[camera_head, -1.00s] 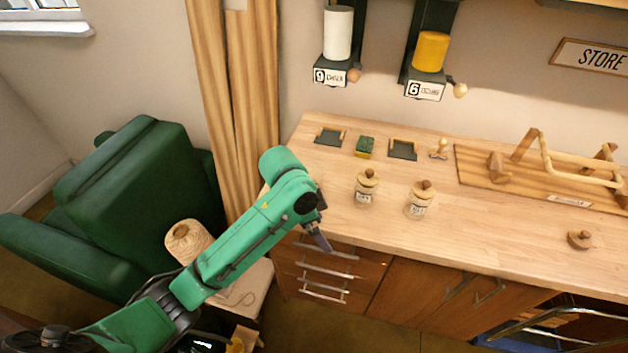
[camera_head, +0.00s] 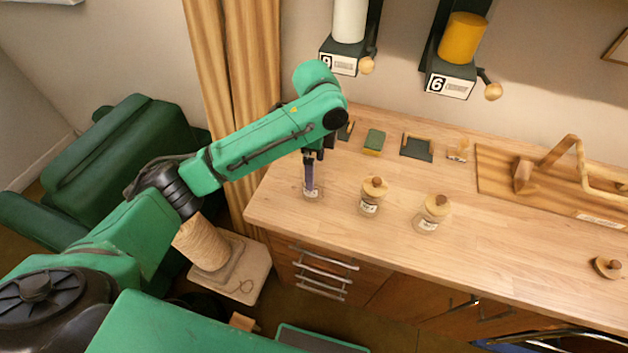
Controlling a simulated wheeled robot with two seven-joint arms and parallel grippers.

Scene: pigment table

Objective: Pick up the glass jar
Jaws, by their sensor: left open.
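Two clear glass jars with wooden lids and white labels stand upright on the wooden counter, a middle jar (camera_head: 369,207) and a right jar (camera_head: 427,224). Another small glass jar (camera_head: 312,196) with a white label shows at the left, partly hidden behind my left gripper. My left gripper (camera_head: 311,188) points down over this left jar and is open. I cannot tell whether its fingers are around the jar or just in front of it. The jar's top is hidden by the gripper. My right gripper is not in view.
Behind the jars lie a green and yellow sponge (camera_head: 374,142), a dark tray (camera_head: 416,148) and a small wooden-handled thing (camera_head: 458,150). A wooden rack (camera_head: 560,165) stands at the right. A loose wooden lid (camera_head: 607,267) lies front right. The counter (camera_head: 510,250) is bare between.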

